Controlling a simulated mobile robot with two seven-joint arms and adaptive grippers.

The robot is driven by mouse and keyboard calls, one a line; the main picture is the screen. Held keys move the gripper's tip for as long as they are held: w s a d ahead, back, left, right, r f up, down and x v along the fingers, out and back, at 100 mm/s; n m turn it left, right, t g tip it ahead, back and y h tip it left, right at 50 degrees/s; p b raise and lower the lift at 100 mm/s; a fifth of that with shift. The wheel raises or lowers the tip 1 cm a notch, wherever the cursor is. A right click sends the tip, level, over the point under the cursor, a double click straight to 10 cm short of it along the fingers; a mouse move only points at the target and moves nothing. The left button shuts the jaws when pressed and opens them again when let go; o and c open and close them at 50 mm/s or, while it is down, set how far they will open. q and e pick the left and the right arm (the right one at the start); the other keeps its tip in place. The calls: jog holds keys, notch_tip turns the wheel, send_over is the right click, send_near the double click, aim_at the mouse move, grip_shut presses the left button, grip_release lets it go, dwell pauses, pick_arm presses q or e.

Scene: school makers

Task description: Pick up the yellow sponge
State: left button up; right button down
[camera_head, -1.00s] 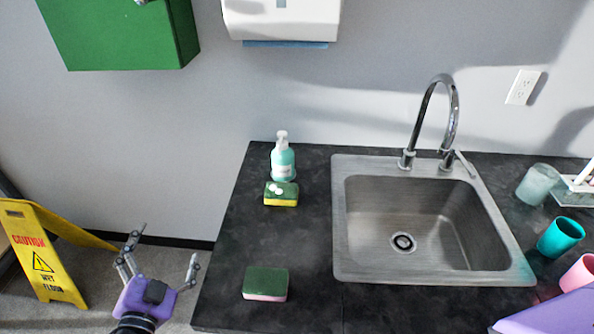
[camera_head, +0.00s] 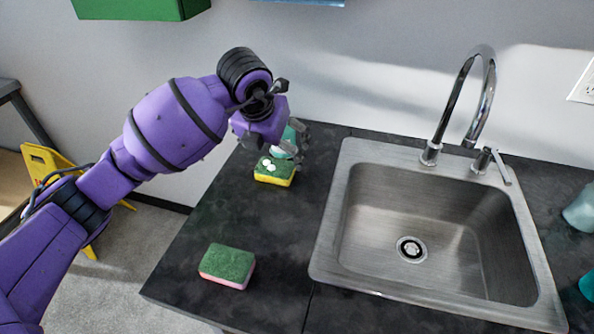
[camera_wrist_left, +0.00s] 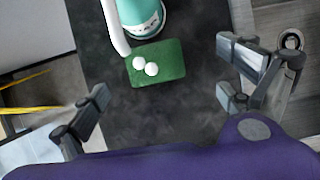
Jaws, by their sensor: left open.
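The yellow sponge (camera_head: 272,180) has a green top and lies on the dark counter, at the back left of the sink. Two small white blobs sit on its top. My left gripper (camera_head: 292,142) is just above and behind it, in front of the soap bottle. In the left wrist view the sponge (camera_wrist_left: 155,62) shows its green top, ahead of and between the spread fingers (camera_wrist_left: 160,100). The gripper is open and empty, apart from the sponge as far as I can tell. My right gripper is not in view.
A teal soap bottle (camera_wrist_left: 141,15) stands right beside the sponge, partly hidden by my gripper in the head view. A pink sponge with a green top (camera_head: 228,265) lies nearer the counter's front. The steel sink (camera_head: 330,215) is to the right. A yellow sign (camera_head: 40,165) stands on the floor.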

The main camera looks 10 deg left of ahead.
aim_at(275, 166)
pick_arm(q)
jog(key=x, duration=0.5)
jog(key=a+x, duration=0.1)
jog(key=x, duration=0.1)
jog(key=shift+a+f, duration=0.1)
jog(key=shift+f, duration=0.4)
jog(key=shift+s, duration=0.1)
jog(key=c, duration=0.8)
